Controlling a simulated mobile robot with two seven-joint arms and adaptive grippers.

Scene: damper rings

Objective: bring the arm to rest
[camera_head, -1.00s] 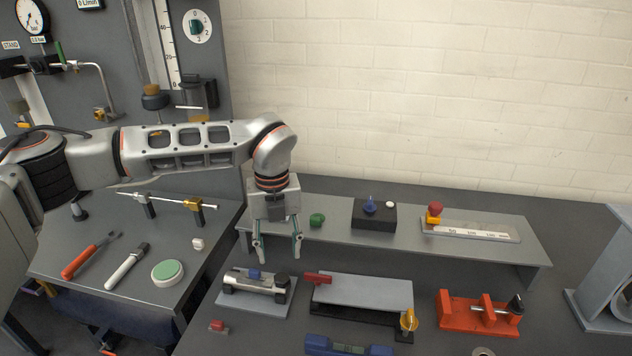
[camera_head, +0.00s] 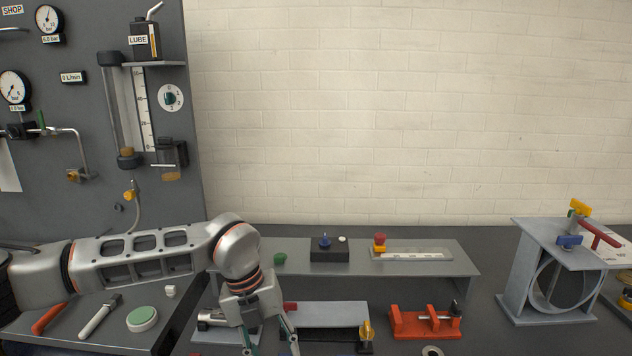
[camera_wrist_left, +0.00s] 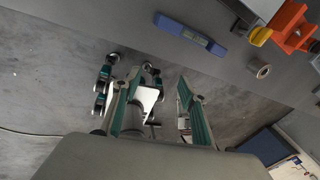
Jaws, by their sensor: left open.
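My left arm (camera_head: 150,255) reaches in from the left over the bench in the head view. Its gripper (camera_head: 270,344) points down at the lower edge of the picture, in front of the raised shelf, with its fingertips partly cut off. In the left wrist view the gripper (camera_wrist_left: 160,82) is open, the two teal-lined fingers apart with nothing held between them. Behind them lies the grey floor, far below. My right arm is not in view.
The grey shelf (camera_head: 430,265) holds a black box with a blue knob (camera_head: 328,250). An orange clamp fixture (camera_head: 425,322) stands to the right, and a grey ring stand (camera_head: 520,280) farther right. A blue bar (camera_wrist_left: 190,34) shows in the wrist view.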

